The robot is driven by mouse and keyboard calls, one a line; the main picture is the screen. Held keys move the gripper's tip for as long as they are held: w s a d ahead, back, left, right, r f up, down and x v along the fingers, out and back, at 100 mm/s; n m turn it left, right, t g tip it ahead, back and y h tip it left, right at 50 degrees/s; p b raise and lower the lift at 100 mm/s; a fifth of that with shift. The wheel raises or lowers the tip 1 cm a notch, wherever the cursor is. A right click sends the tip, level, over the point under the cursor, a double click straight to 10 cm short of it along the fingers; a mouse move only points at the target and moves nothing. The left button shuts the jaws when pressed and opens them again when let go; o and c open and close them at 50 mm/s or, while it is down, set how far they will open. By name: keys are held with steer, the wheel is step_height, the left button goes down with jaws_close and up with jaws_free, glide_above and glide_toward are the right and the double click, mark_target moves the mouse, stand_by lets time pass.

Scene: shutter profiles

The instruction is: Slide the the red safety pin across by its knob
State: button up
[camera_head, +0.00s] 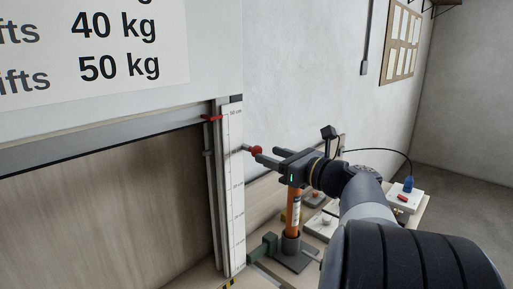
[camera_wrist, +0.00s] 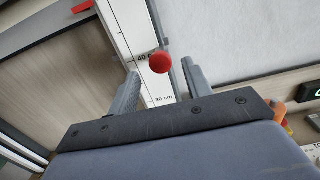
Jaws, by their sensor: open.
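The red safety pin's round knob (camera_head: 256,150) sticks out to the right of the white scale post on a short grey rod. In the wrist view the red knob (camera_wrist: 160,62) lies between my two fingertips, near the 40 cm mark, with clear gaps on both sides. My gripper (camera_head: 266,155) comes from the right, open and empty, its fingertips close to the knob. The rest of the pin is hidden by the post and knob.
The white scale post (camera_head: 234,200) stands beside the shutter's grey bottom rail (camera_head: 110,134). A red pointer (camera_head: 212,117) sits near its top. An orange cylinder (camera_head: 293,212) stands below my gripper. A bench with a blue-plugged box (camera_head: 405,196) is behind.

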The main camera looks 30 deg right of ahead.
mark_target(259, 151)
steer(key=p+x, duration=0.1)
steer(key=x, duration=0.4)
steer(key=shift+w+a, duration=0.1)
steer(key=shift+w, duration=0.2)
steer(key=shift+c, duration=0.2)
jaws_close()
